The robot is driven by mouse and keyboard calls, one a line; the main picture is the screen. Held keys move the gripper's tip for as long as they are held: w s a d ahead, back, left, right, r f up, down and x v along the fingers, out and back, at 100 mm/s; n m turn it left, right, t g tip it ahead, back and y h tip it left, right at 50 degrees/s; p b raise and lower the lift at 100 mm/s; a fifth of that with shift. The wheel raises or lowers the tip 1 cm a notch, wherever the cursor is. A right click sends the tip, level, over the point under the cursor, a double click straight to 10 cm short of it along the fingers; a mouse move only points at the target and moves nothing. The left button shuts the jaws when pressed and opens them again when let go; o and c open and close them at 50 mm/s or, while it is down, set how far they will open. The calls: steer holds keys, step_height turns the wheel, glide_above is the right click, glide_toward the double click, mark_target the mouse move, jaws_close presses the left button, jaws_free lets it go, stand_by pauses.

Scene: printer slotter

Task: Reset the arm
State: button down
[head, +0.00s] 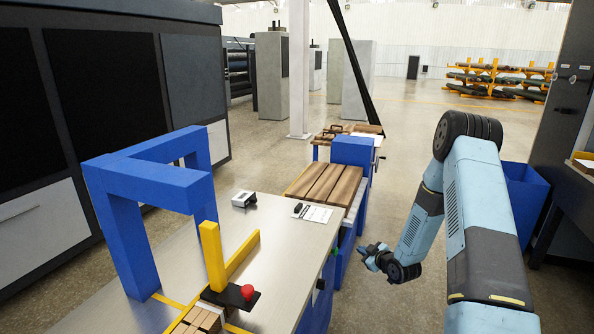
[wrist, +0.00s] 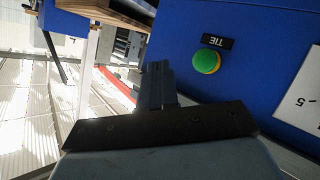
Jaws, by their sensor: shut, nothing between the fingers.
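My arm is bent at the right side of the head view, and my gripper (head: 370,254) hangs beside the right edge of the metal-topped table. The gripper is shut and empty. In the wrist view its dark fingers (wrist: 158,82) are together. They point toward a blue panel (wrist: 265,45) and are apart from the green button (wrist: 207,61) on it as far as I can tell. A black label reading "TIE" sits by that button, upside down in this view.
The metal table (head: 285,245) carries a blue arch (head: 150,185), a yellow guide (head: 213,255) and a red button (head: 247,291). Wooden slats (head: 325,183) lie beyond. A blue bin (head: 525,198) stands behind my arm. Open floor lies between table and arm.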

step_height(320, 180, up, 18)
steer(key=s+d+m+g+h, duration=0.2)
steer(key=h, duration=0.1)
steer(key=s+r+m+g+h, duration=0.25)
steer(key=s+r, duration=0.65)
steer(key=r, duration=0.5)
steer(key=s+a+r+m+g, duration=0.1)
steer(key=s+r, duration=0.3)
steer(key=s, duration=0.7)
steer(key=s+a+r+m, duration=0.2)
steer(key=s+r+m, duration=0.1)
steer(key=s, duration=0.8)
steer(key=s+a+r+m+g, duration=0.1)
steer(key=s+r, duration=0.4)
steer(key=s, duration=0.6)
steer(key=shift+a+m+g, duration=0.35)
steer(key=shift+a+m, duration=0.1)
steer(key=shift+a, duration=0.25)
